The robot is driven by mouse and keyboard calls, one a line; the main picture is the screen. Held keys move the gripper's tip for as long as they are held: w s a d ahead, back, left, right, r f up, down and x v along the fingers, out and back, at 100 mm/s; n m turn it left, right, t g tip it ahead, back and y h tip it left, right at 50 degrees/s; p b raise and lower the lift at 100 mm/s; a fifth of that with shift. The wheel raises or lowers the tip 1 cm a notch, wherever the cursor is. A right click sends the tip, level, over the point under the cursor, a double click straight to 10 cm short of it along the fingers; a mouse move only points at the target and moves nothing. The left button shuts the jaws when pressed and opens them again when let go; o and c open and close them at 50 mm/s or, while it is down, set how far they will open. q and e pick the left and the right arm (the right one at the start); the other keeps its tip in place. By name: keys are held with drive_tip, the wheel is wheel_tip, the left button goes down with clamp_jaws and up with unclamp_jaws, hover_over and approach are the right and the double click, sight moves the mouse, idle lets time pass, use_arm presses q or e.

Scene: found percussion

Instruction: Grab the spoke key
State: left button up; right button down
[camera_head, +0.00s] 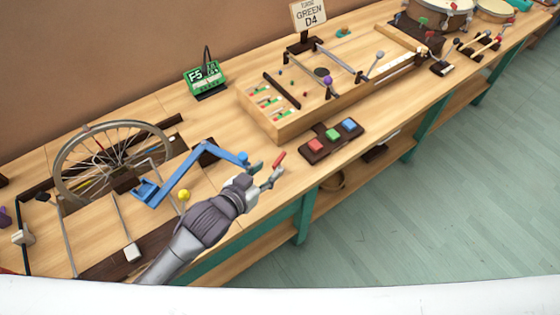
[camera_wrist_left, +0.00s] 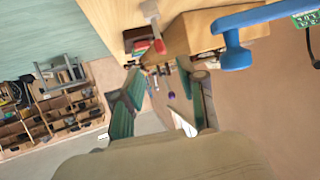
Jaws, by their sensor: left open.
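A small red-tipped piece with a grey shank (camera_head: 279,158) shows at the front edge of the bench, right by my left fingertips; it looks like the spoke key, but I cannot be sure. What seems to be the same piece shows in the left wrist view, with its red end (camera_wrist_left: 159,46) at upper centre. My left gripper (camera_head: 263,176) is open, over the bench's front edge, just right of the blue crank. Whether the piece lies between the fingers or beyond them I cannot tell. My right gripper is not in view.
A blue crank arm (camera_head: 178,178) with a blue knob stands close left of the gripper; it also shows in the wrist view (camera_wrist_left: 233,52). A spoked wheel (camera_head: 100,165) is further left. A button block (camera_head: 330,140) and a wooden box instrument (camera_head: 275,130) stand to the right.

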sight(277, 161)
use_arm(q)
drive_tip(key=x, duration=0.2)
drive_tip(key=shift+w+d+f, duration=0.15)
drive_tip(key=shift+w, duration=0.15)
drive_tip(key=shift+w+d+f, duration=0.1)
drive_tip(key=shift+w, duration=0.05)
drive_tip(key=shift+w+d+f, duration=0.25)
drive_tip(key=shift+w+f, duration=0.05)
drive_tip(key=shift+w, duration=0.3)
drive_tip(key=x, duration=0.3)
drive_tip(key=shift+w+f+p, duration=0.15)
drive_tip(key=shift+f+p, duration=0.05)
drive_tip(key=shift+p, duration=0.15)
drive_tip(key=shift+w+d+f, duration=0.1)
drive_tip(key=shift+w, duration=0.05)
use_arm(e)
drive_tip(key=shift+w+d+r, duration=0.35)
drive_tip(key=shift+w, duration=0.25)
use_arm(q)
drive_tip(key=shift+c, duration=0.8)
clamp_jaws()
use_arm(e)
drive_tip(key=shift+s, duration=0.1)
